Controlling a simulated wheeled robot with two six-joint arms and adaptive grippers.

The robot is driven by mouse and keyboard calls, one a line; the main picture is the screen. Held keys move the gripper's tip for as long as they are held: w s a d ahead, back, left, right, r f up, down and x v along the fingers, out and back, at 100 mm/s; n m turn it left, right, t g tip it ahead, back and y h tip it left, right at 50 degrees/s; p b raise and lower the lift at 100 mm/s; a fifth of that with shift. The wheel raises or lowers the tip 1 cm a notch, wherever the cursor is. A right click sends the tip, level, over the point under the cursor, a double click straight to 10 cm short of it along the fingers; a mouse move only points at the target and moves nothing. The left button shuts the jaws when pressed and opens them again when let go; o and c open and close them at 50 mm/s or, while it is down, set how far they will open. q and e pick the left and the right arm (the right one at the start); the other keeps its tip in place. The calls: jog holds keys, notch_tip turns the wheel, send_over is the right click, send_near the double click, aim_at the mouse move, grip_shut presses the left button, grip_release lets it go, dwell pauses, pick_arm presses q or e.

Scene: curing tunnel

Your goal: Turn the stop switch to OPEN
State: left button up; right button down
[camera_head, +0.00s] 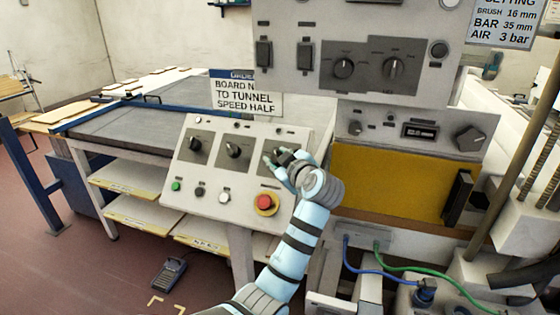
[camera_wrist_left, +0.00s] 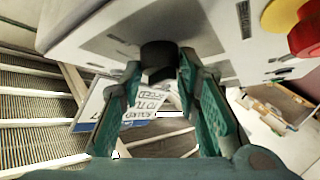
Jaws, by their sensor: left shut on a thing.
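A sloped grey control console (camera_head: 145,190) stands in the middle of the head view, with a row of three black rotary switches on dark plates. The left switch (camera_head: 195,144) and the middle switch (camera_head: 233,151) are uncovered. My left gripper (camera_head: 279,158) is at the right-hand switch and largely hides it. In the left wrist view the fingers (camera_wrist_left: 162,84) are closed around its black knob (camera_wrist_left: 158,56). The small labels are too blurred to read, so I cannot tell which switch is the stop switch or where its pointer stands. My right gripper is out of view.
Below the switches are a green button (camera_head: 176,186), a white button (camera_head: 224,197) and a red mushroom button (camera_head: 265,202) near my wrist. A sign (camera_head: 248,94) stands behind the console. A taller panel with two dials (camera_head: 343,67) rises at the back right.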

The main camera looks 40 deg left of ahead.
pick_arm(q)
jog(key=o, duration=1.1)
jog(key=shift+o, duration=0.2)
jog(key=v, duration=0.7)
jog(key=shift+s+d, duration=0.15)
jog(key=shift+d, duration=0.15)
jog(key=shift+a, duration=0.15)
